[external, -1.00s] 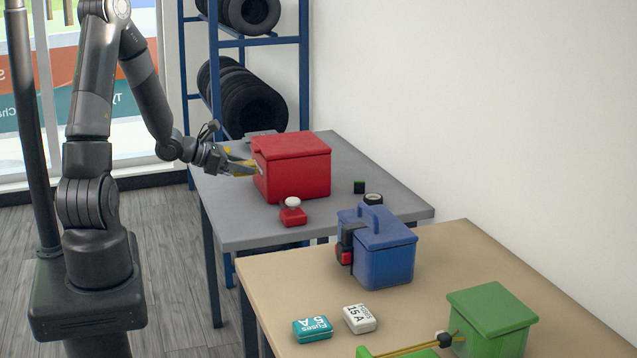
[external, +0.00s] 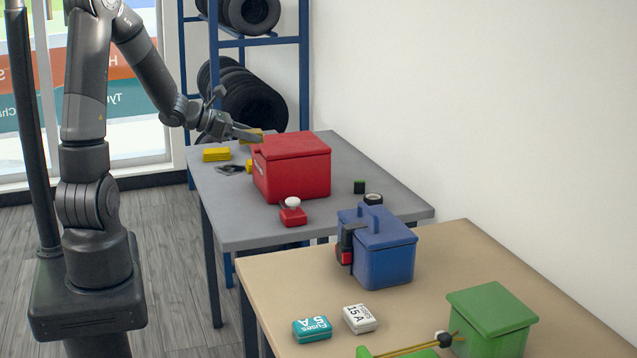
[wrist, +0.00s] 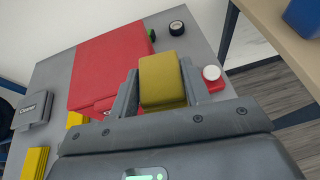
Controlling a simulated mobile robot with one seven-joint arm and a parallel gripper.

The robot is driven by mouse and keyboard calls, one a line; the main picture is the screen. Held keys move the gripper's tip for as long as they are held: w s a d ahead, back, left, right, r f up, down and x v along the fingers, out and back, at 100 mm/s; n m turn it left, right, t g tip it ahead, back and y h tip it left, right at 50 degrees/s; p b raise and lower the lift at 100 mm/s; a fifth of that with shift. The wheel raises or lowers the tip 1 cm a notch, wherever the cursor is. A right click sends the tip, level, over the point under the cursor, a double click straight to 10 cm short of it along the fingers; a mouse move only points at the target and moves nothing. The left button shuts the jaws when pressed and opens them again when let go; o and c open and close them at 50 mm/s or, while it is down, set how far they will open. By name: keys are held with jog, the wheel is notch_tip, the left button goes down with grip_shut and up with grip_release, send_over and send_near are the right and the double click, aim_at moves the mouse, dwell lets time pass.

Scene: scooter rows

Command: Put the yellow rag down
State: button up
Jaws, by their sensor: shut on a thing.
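The yellow rag (wrist: 163,82) is a soft-looking, block-shaped yellow piece between the two fingers of my gripper (wrist: 160,72) in the wrist view. In the external view my gripper (external: 252,134) is above the far left part of the grey table (external: 235,228), beside the red box's back left corner. The rag (external: 254,131) shows there only in part behind the fingers. My gripper is shut on the rag and holds it in the air, apart from the tabletop.
The lidded red box (external: 290,172) stands close to my gripper. A red, white-capped item (external: 293,212) stands in front.

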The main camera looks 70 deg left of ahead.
jog(key=w+d+r+m+g+h, duration=0.1)
jog(key=w+d+m+h, duration=0.2)
jog(key=w+d, duration=0.45)
jog(key=w+d+r+m+g+h, duration=0.1)
jog(key=w+d+r+m+h, duration=0.2)
jog(key=w, duration=0.7)
jog(key=m+g+h, duration=0.6)
jog(key=m+g, duration=0.5)
send_over(476, 281)
jog(key=s+d, duration=0.2)
jog(key=d, duration=0.1)
notch_tip(476, 281, down, 4)
jog(key=shift+s+d+f, duration=0.1)
jog(key=shift+s+f, duration=0.05)
jog(key=shift+f, duration=3.7)
jog(key=shift+s+d+f, duration=0.1)
jog(key=shift+f, duration=3.75)
jog(key=shift+f, duration=0.1)
